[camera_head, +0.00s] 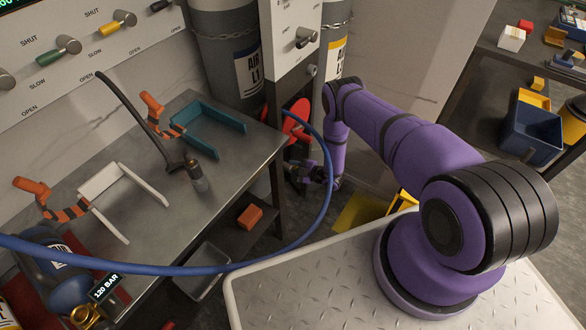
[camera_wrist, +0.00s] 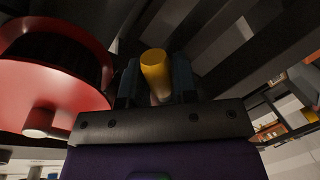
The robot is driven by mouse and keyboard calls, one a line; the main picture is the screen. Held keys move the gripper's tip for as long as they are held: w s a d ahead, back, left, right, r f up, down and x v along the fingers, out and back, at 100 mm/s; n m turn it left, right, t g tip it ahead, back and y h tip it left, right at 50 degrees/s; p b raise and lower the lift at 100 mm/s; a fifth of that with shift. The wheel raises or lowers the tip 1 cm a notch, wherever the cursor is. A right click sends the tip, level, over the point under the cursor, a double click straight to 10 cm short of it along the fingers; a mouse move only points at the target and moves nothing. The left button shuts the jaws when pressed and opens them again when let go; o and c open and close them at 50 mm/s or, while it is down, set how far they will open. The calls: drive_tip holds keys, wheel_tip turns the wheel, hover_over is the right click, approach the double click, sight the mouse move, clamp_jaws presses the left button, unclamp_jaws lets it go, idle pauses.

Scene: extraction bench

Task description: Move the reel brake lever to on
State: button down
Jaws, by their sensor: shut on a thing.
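The red hose reel (camera_head: 297,120) stands low beyond the bench's right end, below the valve panel. It also shows large at the left of the wrist view (camera_wrist: 50,85). The yellow grip of the reel brake lever (camera_wrist: 155,66) stands between the two dark fingers in the wrist view. My gripper (camera_wrist: 154,85) is shut on this grip, right of the reel. In the head view my gripper (camera_head: 312,172) is small and low beside the reel, and the lever cannot be made out there. The lever's base and its on and off marks are hidden.
A blue hose (camera_head: 322,190) arcs from the reel across the front of the bench (camera_head: 225,165). The bench holds a teal cradle (camera_head: 215,128), a white cradle (camera_head: 120,185) and orange-handled tools. A grey gas cylinder (camera_head: 228,55) stands behind. A dark blue bin (camera_head: 530,133) is at right.

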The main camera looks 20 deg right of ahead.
idle(0.4)
drive_tip(key=c, duration=0.9)
unclamp_jaws()
drive_tip(key=shift+d, duration=0.1)
drive_tip(key=v, duration=1)
drive_tip(key=shift+s+d, duration=0.2)
drive_tip(key=shift+s, duration=0.1)
drive_tip(key=shift+d, duration=0.1)
